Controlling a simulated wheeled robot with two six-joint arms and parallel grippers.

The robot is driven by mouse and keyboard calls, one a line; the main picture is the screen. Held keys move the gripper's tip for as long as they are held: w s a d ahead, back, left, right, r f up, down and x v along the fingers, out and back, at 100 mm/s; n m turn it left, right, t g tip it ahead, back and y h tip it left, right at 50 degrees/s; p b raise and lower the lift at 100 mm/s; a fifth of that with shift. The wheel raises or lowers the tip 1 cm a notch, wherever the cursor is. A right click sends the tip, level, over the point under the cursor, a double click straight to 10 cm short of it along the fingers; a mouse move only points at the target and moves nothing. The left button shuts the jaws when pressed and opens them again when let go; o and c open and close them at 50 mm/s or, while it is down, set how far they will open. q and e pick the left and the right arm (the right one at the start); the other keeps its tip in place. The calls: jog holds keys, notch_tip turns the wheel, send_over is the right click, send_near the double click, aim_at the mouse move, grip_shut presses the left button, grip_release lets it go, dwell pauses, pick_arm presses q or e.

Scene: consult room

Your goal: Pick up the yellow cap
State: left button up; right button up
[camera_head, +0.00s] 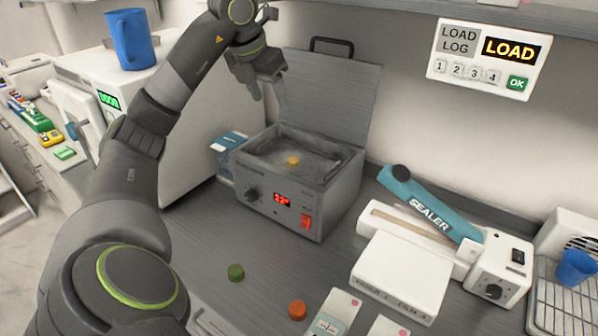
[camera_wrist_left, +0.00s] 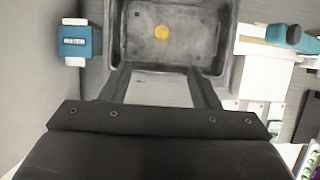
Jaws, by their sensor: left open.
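The yellow cap (camera_head: 293,160) lies inside the basin of the grey water bath (camera_head: 281,204), whose lid (camera_head: 330,95) stands raised behind it. In the left wrist view the yellow cap (camera_wrist_left: 161,32) is on the basin floor, beyond my fingertips. My left gripper (camera_head: 268,92) is open and empty, above the back left of the bath, pointing down. In the left wrist view its two fingers (camera_wrist_left: 160,80) are spread at the basin's near edge, apart from the cap. My right gripper is not in view.
A green cap (camera_head: 236,272) and an orange cap (camera_head: 298,310) lie on the bench in front of the bath. A blue-handled sealer (camera_head: 430,205) and a white box (camera_head: 402,274) stand to the right. A blue and white box (camera_head: 229,141) is left of the bath.

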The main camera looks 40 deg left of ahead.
pick_arm(q)
notch_tip(320, 180, down, 4)
jog(key=b, duration=0.8)
send_near(293, 164)
jog(key=shift+w+a+f+p, duration=0.15)
jog(key=shift+f+p, duration=0.15)
jog(key=shift+f, duration=0.3)
jog(key=shift+a+f+p, duration=0.15)
jog(key=shift+f+p, duration=0.15)
jog(key=shift+f, duration=0.3)
jog(key=shift+w+f, duration=0.25)
jog(key=shift+f, duration=0.3)
jog(key=x, duration=0.1)
jog(key=p+x, duration=0.1)
jog(key=x, duration=0.2)
jog(key=shift+w+d+p, duration=0.25)
jog(key=shift+p, duration=0.05)
jog(key=shift+w+f, duration=0.15)
jog(key=shift+f, duration=0.3)
jog(key=shift+c, duration=0.2)
jog(key=shift+r, duration=0.1)
jog(key=c, duration=1.1)
